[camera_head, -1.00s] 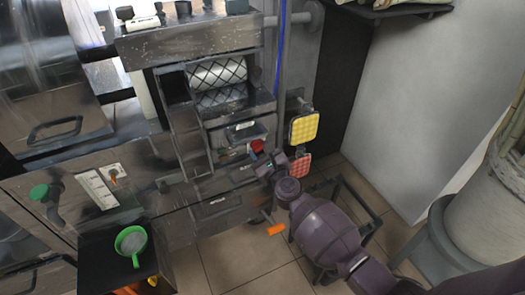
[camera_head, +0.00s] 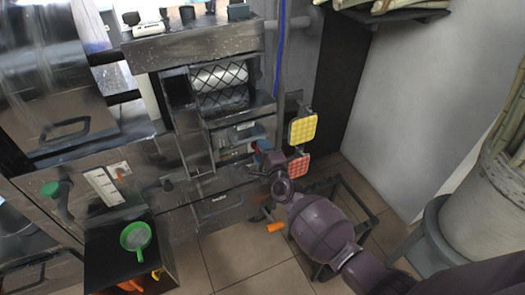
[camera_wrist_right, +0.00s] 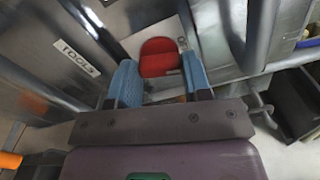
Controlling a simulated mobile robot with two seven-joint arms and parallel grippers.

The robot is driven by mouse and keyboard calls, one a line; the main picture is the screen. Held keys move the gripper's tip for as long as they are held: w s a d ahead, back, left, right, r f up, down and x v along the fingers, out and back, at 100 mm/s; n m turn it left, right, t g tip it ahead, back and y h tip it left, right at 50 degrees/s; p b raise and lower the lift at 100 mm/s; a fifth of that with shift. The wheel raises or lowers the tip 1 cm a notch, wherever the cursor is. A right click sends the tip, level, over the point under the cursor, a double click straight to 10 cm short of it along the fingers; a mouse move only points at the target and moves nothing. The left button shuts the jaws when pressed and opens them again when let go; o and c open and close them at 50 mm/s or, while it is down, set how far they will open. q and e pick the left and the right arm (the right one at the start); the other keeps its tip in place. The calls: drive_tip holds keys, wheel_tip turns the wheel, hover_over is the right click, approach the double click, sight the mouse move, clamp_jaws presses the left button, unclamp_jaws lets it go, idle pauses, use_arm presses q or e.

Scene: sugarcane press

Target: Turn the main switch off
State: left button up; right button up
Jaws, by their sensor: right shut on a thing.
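The main switch appears to be a red knob (camera_wrist_right: 160,57) on the front of the grey metal press. In the right wrist view it sits between the two blue-padded fingers of my right gripper (camera_wrist_right: 161,80), which is shut on it. In the head view my right gripper (camera_head: 262,157) reaches the press front from the lower right and hides most of the knob. My left gripper is in neither current view.
A yellow pad (camera_head: 303,129) and a red pad (camera_head: 298,165) hang just right of my right gripper. An orange handle (camera_head: 275,227) sticks out below. A green strainer (camera_head: 135,237) rests at the lower left. A drawer labelled TOOLS (camera_wrist_right: 75,57) is close to the gripper.

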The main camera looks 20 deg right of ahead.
drive_tip(key=n, duration=0.2)
drive_tip(key=shift+n, duration=0.6)
drive_tip(key=o, duration=0.9)
